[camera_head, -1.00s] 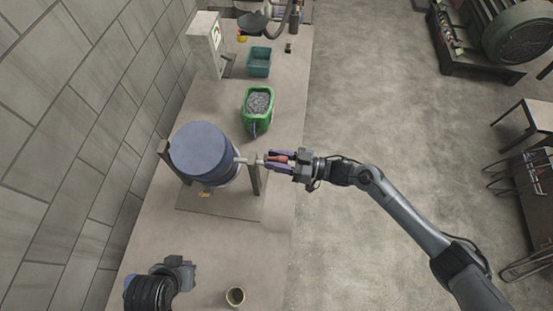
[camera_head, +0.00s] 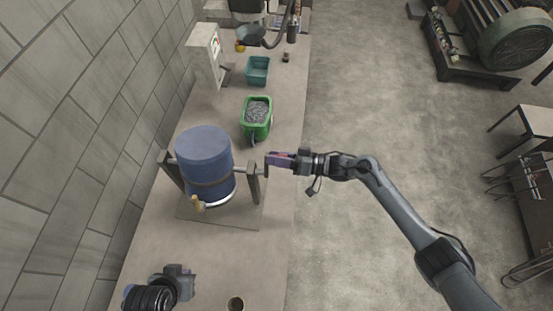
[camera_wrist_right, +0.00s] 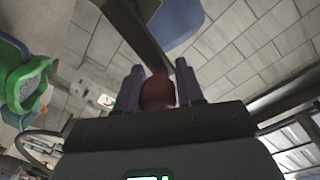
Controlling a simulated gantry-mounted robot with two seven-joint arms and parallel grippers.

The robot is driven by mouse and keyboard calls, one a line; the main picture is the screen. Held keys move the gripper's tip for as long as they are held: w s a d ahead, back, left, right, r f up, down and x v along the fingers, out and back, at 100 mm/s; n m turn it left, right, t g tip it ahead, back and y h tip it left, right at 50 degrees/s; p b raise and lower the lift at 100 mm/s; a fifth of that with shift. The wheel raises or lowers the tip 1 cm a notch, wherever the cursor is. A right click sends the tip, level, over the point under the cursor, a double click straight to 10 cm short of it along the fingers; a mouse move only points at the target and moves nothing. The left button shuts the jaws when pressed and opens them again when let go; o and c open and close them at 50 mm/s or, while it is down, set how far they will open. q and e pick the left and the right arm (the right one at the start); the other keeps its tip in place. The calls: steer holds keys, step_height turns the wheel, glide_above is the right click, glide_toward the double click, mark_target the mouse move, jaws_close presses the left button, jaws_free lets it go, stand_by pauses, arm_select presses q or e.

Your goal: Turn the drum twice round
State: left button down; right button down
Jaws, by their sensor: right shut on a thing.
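The blue drum (camera_head: 205,165) hangs on a horizontal shaft between two upright posts of a stand (camera_head: 254,186) on the bench. It is tilted, with its broad blue end up and a pale rim at the bottom. My right gripper (camera_head: 272,160) is at the crank on the right side of the stand. In the right wrist view the reddish crank handle (camera_wrist_right: 157,92) sits between the two purple fingers, which are shut on it. A dark crank arm (camera_wrist_right: 142,35) runs up from the handle. My left gripper (camera_head: 180,280) is at the lower left, away from the drum; its fingers are unclear.
A green tub (camera_head: 257,130) of grey material stands behind the drum, also in the wrist view (camera_wrist_right: 25,85). A teal bin (camera_head: 257,70) and a white box (camera_head: 205,57) stand farther back. A cup (camera_head: 235,303) is at the front. A wall borders the left.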

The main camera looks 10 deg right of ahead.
steer(key=shift+a+f+m, duration=0.1)
steer(key=shift+m, duration=0.3)
steer(key=c, duration=1)
jaws_free()
steer(key=shift+o, duration=1.1)
steer(key=shift+d, duration=0.2)
